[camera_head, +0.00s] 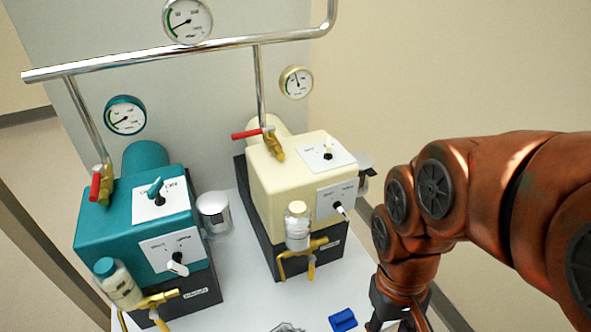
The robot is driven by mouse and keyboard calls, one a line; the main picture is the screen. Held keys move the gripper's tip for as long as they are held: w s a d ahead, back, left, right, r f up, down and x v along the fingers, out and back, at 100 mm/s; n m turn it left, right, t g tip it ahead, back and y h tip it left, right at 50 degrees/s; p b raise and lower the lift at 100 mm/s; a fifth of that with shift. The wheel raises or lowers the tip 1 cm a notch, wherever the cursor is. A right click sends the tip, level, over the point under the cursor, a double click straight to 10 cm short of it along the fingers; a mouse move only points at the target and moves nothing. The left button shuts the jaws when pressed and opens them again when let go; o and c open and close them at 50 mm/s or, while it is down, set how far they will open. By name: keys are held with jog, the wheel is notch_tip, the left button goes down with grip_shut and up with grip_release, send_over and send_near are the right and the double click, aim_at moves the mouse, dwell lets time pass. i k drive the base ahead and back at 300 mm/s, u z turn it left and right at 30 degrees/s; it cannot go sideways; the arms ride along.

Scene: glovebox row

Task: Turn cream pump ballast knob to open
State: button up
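The cream pump (285,180) stands on the right of the white bench, on a black base. A second knob (341,209), black with a pale tip, sits on the front label plate. The print is too small to tell which one is the ballast knob or to read its positions. My gripper (397,326) is at the bottom edge, below and to the right of the pump, apart from it. Its fingertips are cut off by the frame.
A teal pump (130,222) with similar knobs stands to the left. A red-handled valve (262,135) and pipe rise behind the cream pump. A glass bottle (298,225) and brass fitting stand at its front. A blue block (343,320) lies on the bench near my gripper.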

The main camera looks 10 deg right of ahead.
aim_at(342, 212)
jog(key=z, duration=0.25)
jog(key=k, duration=0.9)
jog(key=u, duration=1.4)
